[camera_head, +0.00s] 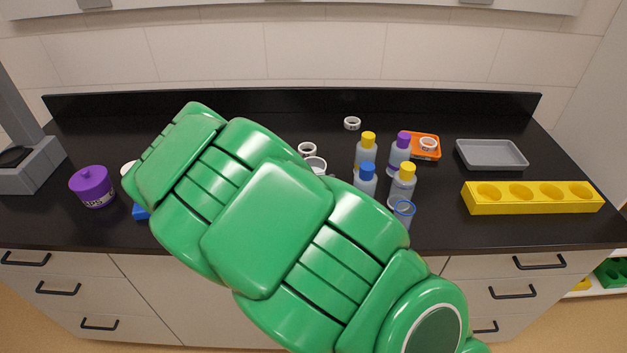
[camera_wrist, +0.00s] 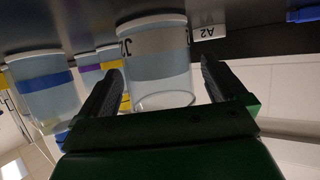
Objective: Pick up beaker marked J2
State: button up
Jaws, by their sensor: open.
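The wrist view appears upside down. In it a clear beaker (camera_wrist: 158,68) with a white label band stands between the fingers of my gripper (camera_wrist: 162,72). Its label shows a "J"; the character after it is not clearly readable. My gripper is open, one finger on each side of the beaker, with a gap on the right; contact on the left cannot be told. In the head view my green arm covers the gripper, and a clear rim (camera_head: 315,164) shows just past the arm, probably the same beaker.
Bottles with yellow (camera_head: 368,138), blue (camera_head: 366,170) and purple caps (camera_head: 403,140) stand close by on the right. A blue-rimmed vessel (camera_head: 404,212) is near the front. A yellow rack (camera_head: 530,205) and grey tray (camera_head: 490,158) lie farther right. A white "A2" label (camera_wrist: 208,32) is beside the beaker.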

jog(key=shift+w+d+f, duration=0.25)
jog(key=shift+w+d, duration=0.1)
jog(key=shift+w, duration=0.2)
jog(key=shift+c, duration=0.2)
jog(key=c, duration=1.1)
jog(key=shift+r, duration=0.25)
jog(key=shift+a+r, duration=0.1)
jog(key=shift+r, duration=4.55)
